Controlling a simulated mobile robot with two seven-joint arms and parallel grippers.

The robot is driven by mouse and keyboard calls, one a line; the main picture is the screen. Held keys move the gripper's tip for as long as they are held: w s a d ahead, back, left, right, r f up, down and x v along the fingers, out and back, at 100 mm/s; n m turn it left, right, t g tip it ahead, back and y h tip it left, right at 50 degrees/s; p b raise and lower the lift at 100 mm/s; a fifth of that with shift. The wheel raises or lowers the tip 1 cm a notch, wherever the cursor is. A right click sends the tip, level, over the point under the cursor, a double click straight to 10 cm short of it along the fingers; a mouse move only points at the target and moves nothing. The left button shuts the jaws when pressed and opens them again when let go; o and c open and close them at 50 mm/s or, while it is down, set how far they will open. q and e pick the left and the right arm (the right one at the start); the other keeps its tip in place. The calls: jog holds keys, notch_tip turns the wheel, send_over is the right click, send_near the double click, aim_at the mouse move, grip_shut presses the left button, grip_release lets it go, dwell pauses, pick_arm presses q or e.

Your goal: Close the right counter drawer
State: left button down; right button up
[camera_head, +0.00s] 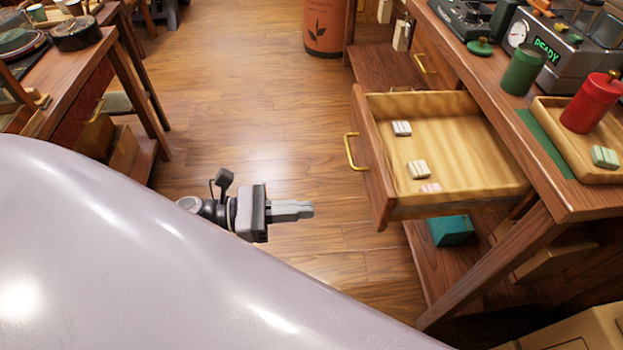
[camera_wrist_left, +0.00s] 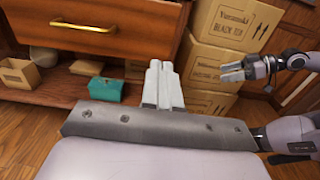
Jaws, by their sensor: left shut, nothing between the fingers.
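The counter drawer (camera_head: 370,165) is pulled well out from the wooden counter at the right of the head view. Its front carries a brass handle (camera_head: 352,152). The drawer front (camera_wrist_left: 130,40) and handle (camera_wrist_left: 85,27) also show at the upper left of the left wrist view. My left gripper (camera_head: 308,209) is shut and empty, in front of the drawer, left of and apart from its front. It also shows in the left wrist view (camera_wrist_left: 158,70). My right gripper (camera_wrist_left: 230,72) shows at the right of the left wrist view; its finger gap is unclear.
Small wrapped pieces (camera_head: 418,169) lie in the drawer. A green box (camera_head: 450,230) sits on the shelf below. A green canister (camera_head: 523,70) and a red canister (camera_head: 592,103) stand on the counter. Stacked cartons (camera_wrist_left: 208,68) are behind. The floor left of the drawer is clear.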

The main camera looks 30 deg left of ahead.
pick_arm(q)
jog(key=p, duration=0.2)
send_near(378, 204)
jog(key=x, duration=0.5)
jog(key=shift+d+r, duration=0.15)
jog(key=shift+d, duration=0.05)
jog(key=shift+x, duration=0.75)
pick_arm(e)
jog(key=shift+s+d+r, duration=0.25)
jog(key=shift+d+r, duration=0.05)
jog(key=shift+r, duration=0.2)
pick_arm(q)
jog(key=shift+d, duration=0.1)
